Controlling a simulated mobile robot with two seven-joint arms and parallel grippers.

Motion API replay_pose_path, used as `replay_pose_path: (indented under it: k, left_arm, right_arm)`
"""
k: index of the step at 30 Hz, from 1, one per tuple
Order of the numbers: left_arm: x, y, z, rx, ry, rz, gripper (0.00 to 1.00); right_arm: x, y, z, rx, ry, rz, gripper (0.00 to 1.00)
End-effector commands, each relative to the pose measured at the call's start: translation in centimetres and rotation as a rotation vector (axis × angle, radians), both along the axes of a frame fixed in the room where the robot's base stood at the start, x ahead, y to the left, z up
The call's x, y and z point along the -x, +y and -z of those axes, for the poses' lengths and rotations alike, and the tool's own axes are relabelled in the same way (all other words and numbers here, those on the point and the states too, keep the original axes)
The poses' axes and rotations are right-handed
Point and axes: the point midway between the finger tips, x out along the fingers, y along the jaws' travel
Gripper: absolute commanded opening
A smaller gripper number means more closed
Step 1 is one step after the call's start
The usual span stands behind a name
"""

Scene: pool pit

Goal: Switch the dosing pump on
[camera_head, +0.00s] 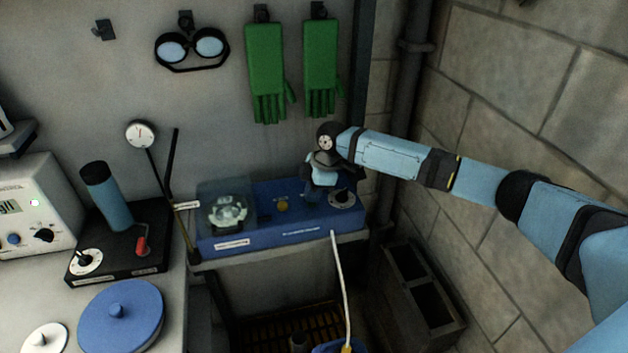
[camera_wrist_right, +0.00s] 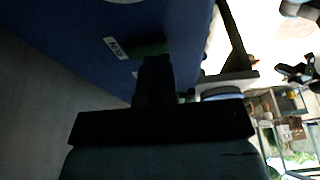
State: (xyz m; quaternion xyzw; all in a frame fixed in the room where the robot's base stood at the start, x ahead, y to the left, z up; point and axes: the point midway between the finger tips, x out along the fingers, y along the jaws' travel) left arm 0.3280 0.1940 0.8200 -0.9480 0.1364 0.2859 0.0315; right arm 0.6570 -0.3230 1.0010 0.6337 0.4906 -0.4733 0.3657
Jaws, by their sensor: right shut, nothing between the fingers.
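The dosing pump (camera_head: 265,226) is a blue box on a small shelf against the wall. A clear cover over a round pump head (camera_head: 228,212) is at its left end. A yellowish knob (camera_head: 283,206) is in the middle and a black dial on a pale disc (camera_head: 342,198) is at the right. My right gripper (camera_head: 318,192) points down at the back right of the pump, shut and empty. In the right wrist view, its dark fingers (camera_wrist_right: 155,82) end at a dark green piece (camera_wrist_right: 150,48) beside a small white label (camera_wrist_right: 115,47) on blue. Contact is unclear. My left gripper is out of view.
A white hose (camera_head: 341,285) hangs in front of the pump. Green gloves (camera_head: 265,70) and goggles (camera_head: 191,48) hang above. A black stand with a blue cylinder (camera_head: 107,195) is at left. A block wall (camera_head: 500,90) and pipe bound the right side.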

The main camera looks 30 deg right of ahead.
Motion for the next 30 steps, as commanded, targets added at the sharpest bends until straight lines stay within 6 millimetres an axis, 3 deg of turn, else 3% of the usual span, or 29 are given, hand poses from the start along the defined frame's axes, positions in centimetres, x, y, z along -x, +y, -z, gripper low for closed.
replay_pose_path:
  k: [16,30]
  left_arm:
    - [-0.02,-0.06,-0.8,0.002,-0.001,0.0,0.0]
    - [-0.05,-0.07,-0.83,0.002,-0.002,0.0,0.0]
  right_arm:
    - [0.39,0.09,0.93,0.019,-0.071,-0.001,0.0]
    - [-0.53,-0.15,0.67,0.018,-0.065,0.001,0.0]
